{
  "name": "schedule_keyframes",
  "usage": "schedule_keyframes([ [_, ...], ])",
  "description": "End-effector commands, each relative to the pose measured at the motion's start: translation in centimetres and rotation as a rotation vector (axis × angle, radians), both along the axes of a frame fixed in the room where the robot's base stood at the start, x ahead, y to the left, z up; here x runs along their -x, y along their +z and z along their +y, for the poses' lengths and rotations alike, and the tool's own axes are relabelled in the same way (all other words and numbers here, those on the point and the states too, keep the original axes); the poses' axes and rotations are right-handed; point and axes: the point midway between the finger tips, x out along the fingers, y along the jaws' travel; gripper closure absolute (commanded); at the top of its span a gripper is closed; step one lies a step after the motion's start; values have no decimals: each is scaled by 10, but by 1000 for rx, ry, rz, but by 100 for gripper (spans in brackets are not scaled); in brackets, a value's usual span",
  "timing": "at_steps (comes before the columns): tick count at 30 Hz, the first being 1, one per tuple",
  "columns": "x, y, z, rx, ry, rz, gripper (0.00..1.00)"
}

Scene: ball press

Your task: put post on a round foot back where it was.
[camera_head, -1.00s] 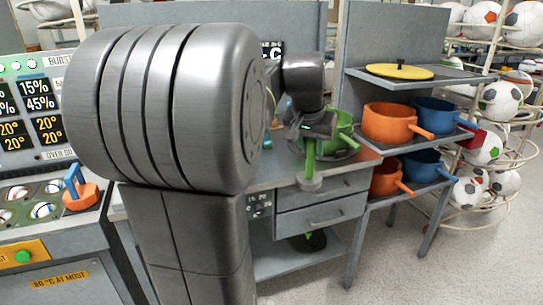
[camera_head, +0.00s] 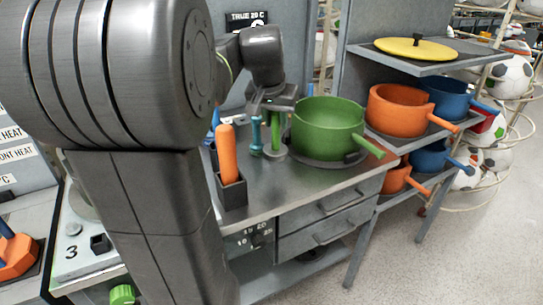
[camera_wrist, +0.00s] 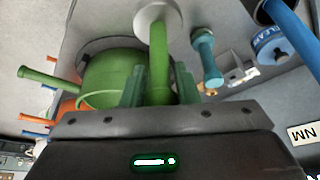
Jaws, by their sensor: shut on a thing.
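My gripper (camera_head: 274,106) is shut on the green post on a round foot (camera_head: 276,132), gripping its shaft. The post is about upright, with its pale round foot downward over the steel worktop (camera_head: 285,183), left of the green pot (camera_head: 328,128). I cannot tell whether the foot touches the worktop. In the wrist view, the post (camera_wrist: 158,62) stands between my two fingers (camera_wrist: 160,88), its pale foot at the far end. A teal post (camera_head: 256,133) stands close to its left; it also shows in the wrist view (camera_wrist: 206,56).
An orange-handled tool (camera_head: 227,155) stands in a dark holder (camera_head: 232,191) at the worktop's front left. A shelf (camera_head: 440,60) with a yellow lid (camera_head: 415,48), orange pots (camera_head: 398,108) and blue pots stands to the right. The worktop's front middle is clear.

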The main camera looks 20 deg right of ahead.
Motion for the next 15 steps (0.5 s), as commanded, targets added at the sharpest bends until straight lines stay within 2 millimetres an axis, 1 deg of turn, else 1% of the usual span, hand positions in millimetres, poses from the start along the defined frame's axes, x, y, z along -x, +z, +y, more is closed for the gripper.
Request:
schedule_keyframes([
  [1, 0, -12, 0, -1, 0, 2, 100],
  [3, 0, -24, 0, -1, 0, 2, 100],
  [6, 0, -35, 0, 0, 0, 1, 100],
  [11, 0, -47, 0, 0, 0, 1, 100],
  [15, 0, -67, 0, 0, 1, 2, 100],
])
